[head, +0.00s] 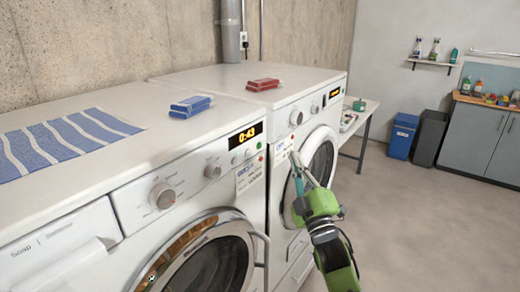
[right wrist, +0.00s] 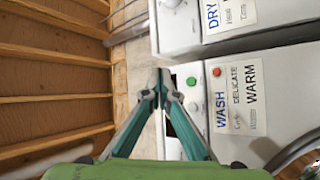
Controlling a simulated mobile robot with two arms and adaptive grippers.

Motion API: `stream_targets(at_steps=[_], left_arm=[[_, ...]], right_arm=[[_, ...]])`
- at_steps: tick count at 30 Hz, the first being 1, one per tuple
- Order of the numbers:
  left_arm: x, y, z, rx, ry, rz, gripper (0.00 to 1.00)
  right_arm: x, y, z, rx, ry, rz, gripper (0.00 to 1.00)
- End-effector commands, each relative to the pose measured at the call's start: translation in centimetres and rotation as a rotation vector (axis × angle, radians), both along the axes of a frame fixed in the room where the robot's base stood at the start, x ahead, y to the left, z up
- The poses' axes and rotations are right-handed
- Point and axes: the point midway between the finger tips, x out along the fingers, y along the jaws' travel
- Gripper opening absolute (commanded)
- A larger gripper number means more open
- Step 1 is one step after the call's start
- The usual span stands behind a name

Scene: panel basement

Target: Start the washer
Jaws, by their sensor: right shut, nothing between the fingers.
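The washer (head: 180,185) is the nearer white machine, with a round door and a display reading 0:43. Its green button (right wrist: 191,81) and red button (right wrist: 217,72) show in the right wrist view, beside a label (right wrist: 238,97) reading WASH, DELICATE, WARM. In the head view the display (head: 245,136) sits near the panel's right end. My right gripper (head: 295,160) is shut and empty, in front of the machines, to the right of the washer's panel. Its fingertips (right wrist: 161,76) appear left of the green button in the right wrist view. My left gripper is out of view.
A second white machine (head: 310,110) stands right beside the washer; its label (right wrist: 225,14) reads DRY. Blue and dark bins (head: 402,136) stand behind. The floor at right is clear.

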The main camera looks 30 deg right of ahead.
Motion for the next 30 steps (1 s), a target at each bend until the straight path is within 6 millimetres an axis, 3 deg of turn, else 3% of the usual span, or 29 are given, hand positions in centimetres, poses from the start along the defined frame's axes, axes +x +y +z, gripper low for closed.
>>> stream_targets(at_steps=[6, 20, 30], left_arm=[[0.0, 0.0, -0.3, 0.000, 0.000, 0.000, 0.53], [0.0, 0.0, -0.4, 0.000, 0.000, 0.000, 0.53], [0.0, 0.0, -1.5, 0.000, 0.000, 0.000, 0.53]], right_arm=[[-0.1, -0.6, 0.0, -0.130, 0.047, -0.068, 0.00], [0.2, -0.5, 0.0, -0.142, 0.050, -0.073, 0.00], [3.9, 1.1, -0.1, -0.138, 0.047, -0.072, 0.00]])
